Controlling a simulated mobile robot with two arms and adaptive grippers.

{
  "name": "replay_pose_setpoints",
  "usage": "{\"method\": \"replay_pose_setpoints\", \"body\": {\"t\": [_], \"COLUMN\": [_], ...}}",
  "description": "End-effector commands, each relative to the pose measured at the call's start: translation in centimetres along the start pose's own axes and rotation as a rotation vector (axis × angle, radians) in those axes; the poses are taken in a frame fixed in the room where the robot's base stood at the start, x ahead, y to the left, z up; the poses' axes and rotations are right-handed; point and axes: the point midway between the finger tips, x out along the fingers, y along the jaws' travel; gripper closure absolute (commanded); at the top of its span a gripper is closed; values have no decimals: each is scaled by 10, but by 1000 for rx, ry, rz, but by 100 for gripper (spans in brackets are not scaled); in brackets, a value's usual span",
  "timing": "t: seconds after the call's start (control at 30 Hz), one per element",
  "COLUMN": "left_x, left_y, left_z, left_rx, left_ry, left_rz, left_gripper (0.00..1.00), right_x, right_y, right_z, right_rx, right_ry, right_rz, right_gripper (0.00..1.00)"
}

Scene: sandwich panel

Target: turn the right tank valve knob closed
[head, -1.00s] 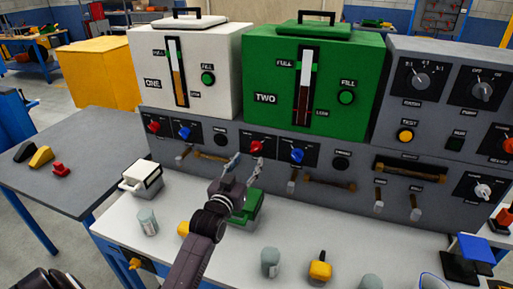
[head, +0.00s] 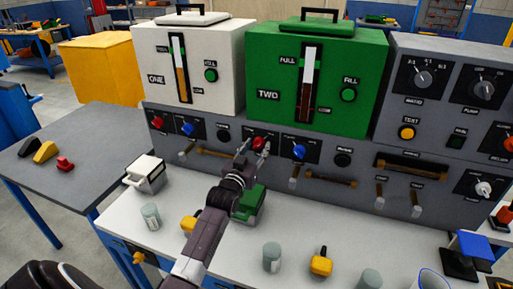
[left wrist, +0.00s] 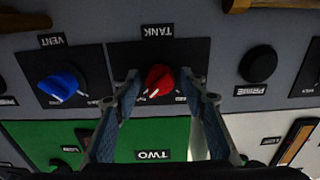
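The right tank valve knob (head: 259,143) is red and sits on a black plate below the green tank TWO (head: 270,75). In the left wrist view, which is upside down, the red knob (left wrist: 159,82) shows with a white pointer line under the TANK label. My left gripper (head: 254,147) is at this knob, its fingers pointing at the panel. In the wrist view the open gripper (left wrist: 160,75) has one fingertip on each side of the knob, with a gap visible on both sides. My right gripper is not in view.
The blue vent knob (head: 299,151) is just right of the red knob. Another red knob (head: 157,122) is under white tank ONE (head: 190,70). A brown handle (head: 330,178) sits lower right. A green box (head: 249,205) and grey canisters stand on the bench below.

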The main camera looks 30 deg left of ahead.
Motion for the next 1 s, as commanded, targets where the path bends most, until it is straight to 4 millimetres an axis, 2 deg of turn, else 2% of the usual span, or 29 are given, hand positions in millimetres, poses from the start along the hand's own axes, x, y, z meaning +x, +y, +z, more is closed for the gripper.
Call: {"method": "replay_pose_setpoints", "body": {"t": [0.03, 0.3, 0.67, 1.0], "left_x": [0, 0, 0, 0], "left_y": [0, 0, 0, 1], "left_z": [0, 0, 0, -1], "left_rx": [0, 0, -70, -329], "left_ry": [0, 0, -1, -2], "left_rz": [0, 0, 0, -1], "left_gripper": [69, 97, 97, 97], "right_x": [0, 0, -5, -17], "right_y": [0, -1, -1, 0], "right_z": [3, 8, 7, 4], "right_rx": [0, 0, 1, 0], "right_ry": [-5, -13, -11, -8], "right_rz": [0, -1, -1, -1], "right_gripper": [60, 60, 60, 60]}}
